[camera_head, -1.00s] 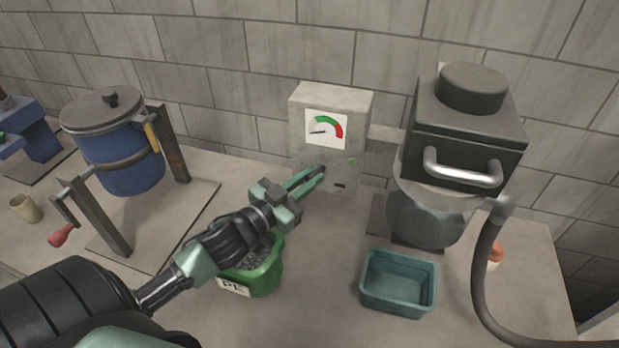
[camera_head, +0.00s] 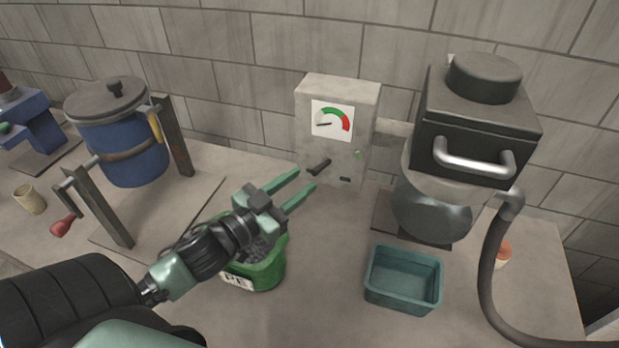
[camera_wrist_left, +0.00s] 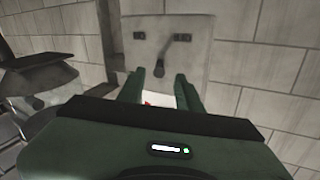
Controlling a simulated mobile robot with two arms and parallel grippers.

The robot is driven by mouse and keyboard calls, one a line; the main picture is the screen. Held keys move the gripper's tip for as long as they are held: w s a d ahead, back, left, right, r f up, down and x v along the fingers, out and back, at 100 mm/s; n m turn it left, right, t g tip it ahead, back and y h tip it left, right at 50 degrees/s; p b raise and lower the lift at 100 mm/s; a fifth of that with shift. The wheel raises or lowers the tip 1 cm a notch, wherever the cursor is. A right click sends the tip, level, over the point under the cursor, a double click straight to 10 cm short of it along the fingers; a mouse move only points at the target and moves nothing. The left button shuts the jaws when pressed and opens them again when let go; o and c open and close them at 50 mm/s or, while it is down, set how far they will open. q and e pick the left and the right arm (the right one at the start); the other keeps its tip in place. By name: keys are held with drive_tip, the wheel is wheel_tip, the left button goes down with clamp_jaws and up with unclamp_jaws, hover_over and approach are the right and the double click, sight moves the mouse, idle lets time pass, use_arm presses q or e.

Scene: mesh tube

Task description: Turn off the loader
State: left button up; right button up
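A grey control box (camera_head: 336,95) stands against the wall. The lever slants down to the left. My left gripper (camera_head: 305,180) is open and empty just in front of the lever. In the left wrist view the lever (camera_wrist_left: 158,68) shows beyond the two open fingers (camera_wrist_left: 165,80), apart from them. The black loader unit (camera_head: 465,145) with a metal handle sits on a clear vessel at right. My right gripper is out of view.
A green bin of dark pellets (camera_head: 262,272) stands under my left wrist. A teal tray (camera_head: 402,300) is in front of the vessel, and a grey hose (camera_head: 487,270) hangs at right. A blue pot (camera_head: 128,150) on a stand is at left.

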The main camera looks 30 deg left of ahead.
use_arm(q)
drive_tip(key=shift+s+a, duration=0.2)
drive_tip(key=shift+s, duration=1.1)
